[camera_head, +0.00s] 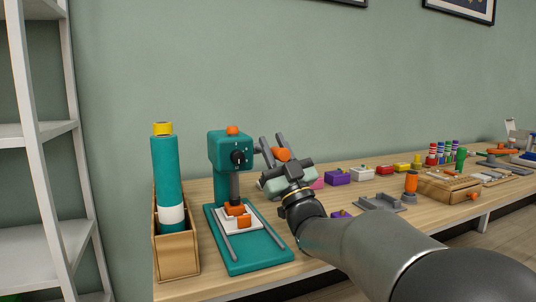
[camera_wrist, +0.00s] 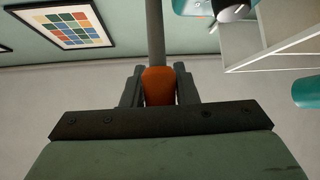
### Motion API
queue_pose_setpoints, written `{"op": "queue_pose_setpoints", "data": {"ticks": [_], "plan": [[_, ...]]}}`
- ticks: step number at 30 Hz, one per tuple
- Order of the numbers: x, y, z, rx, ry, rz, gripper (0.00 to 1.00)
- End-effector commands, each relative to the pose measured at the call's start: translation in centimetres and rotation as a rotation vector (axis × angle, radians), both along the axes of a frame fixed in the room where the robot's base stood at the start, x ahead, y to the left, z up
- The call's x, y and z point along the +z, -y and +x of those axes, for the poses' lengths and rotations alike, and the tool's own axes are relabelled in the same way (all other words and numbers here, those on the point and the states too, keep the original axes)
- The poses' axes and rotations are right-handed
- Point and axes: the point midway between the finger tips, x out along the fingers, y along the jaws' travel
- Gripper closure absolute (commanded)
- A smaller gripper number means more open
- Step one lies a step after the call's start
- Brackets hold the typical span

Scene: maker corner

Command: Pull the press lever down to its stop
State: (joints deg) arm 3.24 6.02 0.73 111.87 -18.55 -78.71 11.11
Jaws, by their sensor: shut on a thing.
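The teal press (camera_head: 231,150) stands upright on a teal base with two grey rails. A black pivot knob (camera_head: 238,156) sits on its head. The lever's orange end knob (camera_head: 282,154) is right of the head, at about pivot height. My gripper (camera_head: 272,140) is shut on this knob. In the wrist view, the orange knob (camera_wrist: 158,86) sits between both fingers, and the grey lever rod (camera_wrist: 155,35) runs away from it. The rod is mostly hidden by my fingers in the head view. Orange and white pieces (camera_head: 240,217) lie under the ram.
A white shelf (camera_head: 35,135) stands at far left.

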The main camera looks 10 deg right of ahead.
Motion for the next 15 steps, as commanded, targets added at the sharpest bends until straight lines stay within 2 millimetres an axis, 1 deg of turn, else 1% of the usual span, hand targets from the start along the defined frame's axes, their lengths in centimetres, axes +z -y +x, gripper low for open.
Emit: {"op": "queue_pose_setpoints", "data": {"ticks": [10,11,12,13,15], "plan": [[0.11,-0.01,-0.01,0.0,0.003,0.0,1.0],[0.11,-0.01,-0.01,0.0,0.003,0.0,0.68],[0.11,-0.02,-0.01,0.0,0.003,0.0,0.57],[0.1,-0.01,-0.02,0.0,0.003,0.0,0.52],[0.09,0.0,0.0,0.0,0.003,0.0,0.52]]}}
